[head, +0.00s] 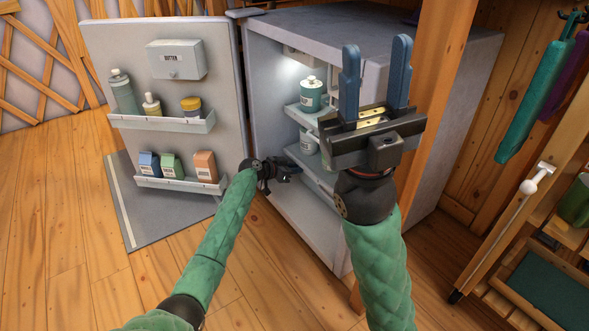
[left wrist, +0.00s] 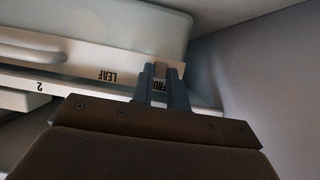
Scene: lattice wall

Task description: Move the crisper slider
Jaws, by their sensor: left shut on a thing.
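In the left wrist view, a pale crisper strip (left wrist: 90,71) carries the labels LEAF and, partly hidden, one beginning FRU. The crisper slider (left wrist: 160,69) is a small grey-brown tab on the strip, between the blue fingers of my left gripper (left wrist: 160,80), which is shut on it. The fingers cover part of the FRU label. In the head view my left gripper (head: 288,170) reaches into the lower part of the open fridge (head: 350,40); the slider cannot be made out there. My right gripper (head: 375,80) is raised in front of the fridge, its fingers wide apart and empty.
The fridge door (head: 200,105) stands open at left, with a butter box (head: 176,60), bottles and cartons on it. Fridge shelves hold jars (head: 311,95). A wooden post (head: 440,70) stands at right, near a slatted rack (head: 540,285).

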